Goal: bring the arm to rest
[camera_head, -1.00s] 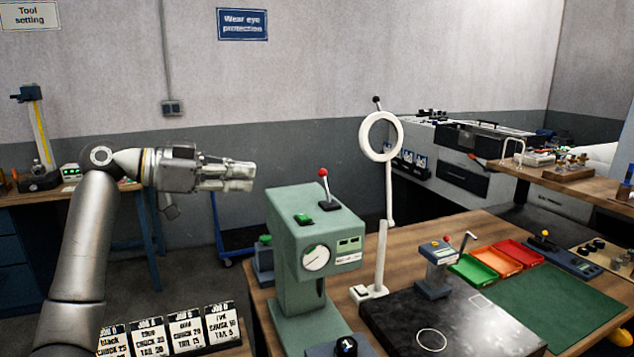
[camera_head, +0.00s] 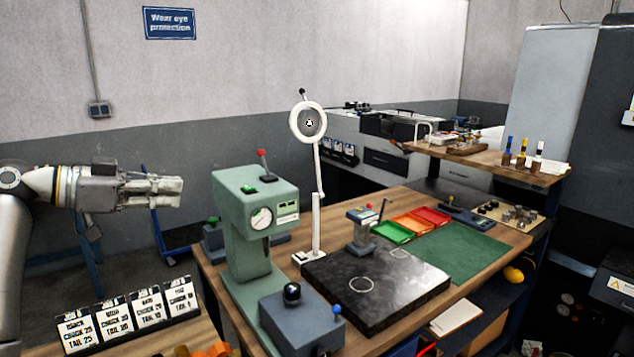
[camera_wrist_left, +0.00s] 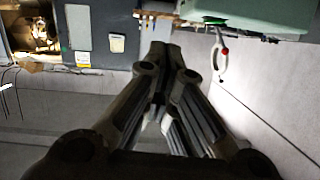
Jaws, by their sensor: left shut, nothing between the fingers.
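My left gripper (camera_head: 182,192) is at the left of the head view, held level in the air with its fingers pointing right. Its fingers are closed together with nothing between them. It is left of the green press (camera_head: 243,225) and apart from it. In the left wrist view the closed fingers (camera_wrist_left: 170,60) reach up the middle of the picture. My right gripper is not seen in either view.
The wooden bench (camera_head: 420,192) holds a ring lamp (camera_head: 308,122), a dark stone plate (camera_head: 400,300), coloured trays (camera_head: 415,222) and a green mat (camera_head: 462,252). Job cards (camera_head: 130,318) stand below my left arm. The air around the left gripper is clear.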

